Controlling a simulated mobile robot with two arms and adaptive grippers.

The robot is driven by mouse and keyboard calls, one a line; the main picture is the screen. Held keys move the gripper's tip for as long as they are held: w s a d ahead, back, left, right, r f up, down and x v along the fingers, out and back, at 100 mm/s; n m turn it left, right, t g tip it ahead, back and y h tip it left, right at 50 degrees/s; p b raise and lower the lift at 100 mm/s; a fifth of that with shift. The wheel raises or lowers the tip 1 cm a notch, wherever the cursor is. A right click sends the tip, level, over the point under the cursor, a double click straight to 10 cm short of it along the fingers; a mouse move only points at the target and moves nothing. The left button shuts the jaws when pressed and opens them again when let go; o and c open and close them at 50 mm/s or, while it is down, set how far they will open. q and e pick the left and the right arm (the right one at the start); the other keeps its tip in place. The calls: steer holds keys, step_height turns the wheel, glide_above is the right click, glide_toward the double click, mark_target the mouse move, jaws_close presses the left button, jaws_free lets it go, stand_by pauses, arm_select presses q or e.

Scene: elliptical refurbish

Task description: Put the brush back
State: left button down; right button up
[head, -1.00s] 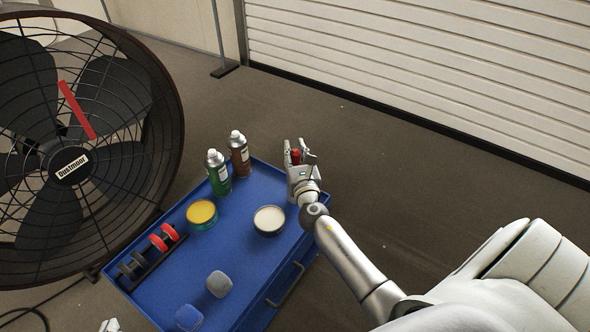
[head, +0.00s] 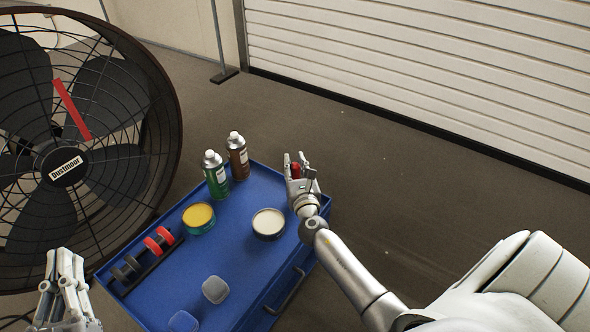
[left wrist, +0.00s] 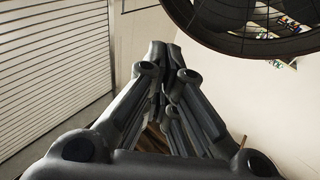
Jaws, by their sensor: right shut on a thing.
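My right gripper (head: 302,165) is above the far right corner of the blue cart top. It is shut on a small red thing (head: 296,171), of which only part shows between the fingers; I cannot tell from its shape whether it is the brush. A black rack (head: 150,262) on the cart's left side holds red and dark grey rounded pieces. My left gripper (head: 65,258) is left of the cart, fingers pointing up, apart from the rack. In the left wrist view its fingertips (left wrist: 164,52) come close together with nothing seen between them.
The blue cart (head: 232,262) carries a green spray can (head: 216,178), a brown one (head: 238,160), a yellow-topped tin (head: 199,217), a cream-topped tin (head: 268,223) and two grey-blue blocks (head: 215,289). A large fan (head: 100,110) stands at the left. Open floor lies right of the cart.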

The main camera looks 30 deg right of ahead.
arm_select(q)
steer(key=shift+s+r+t, duration=0.25)
steer(key=shift+r+t, duration=0.25)
steer(key=shift+r, duration=0.35)
arm_select(e)
steer(key=shift+f, duration=0.25)
steer(key=o, duration=1)
steer(key=shift+c, duration=0.2)
arm_select(q)
steer(key=shift+r, duration=0.1)
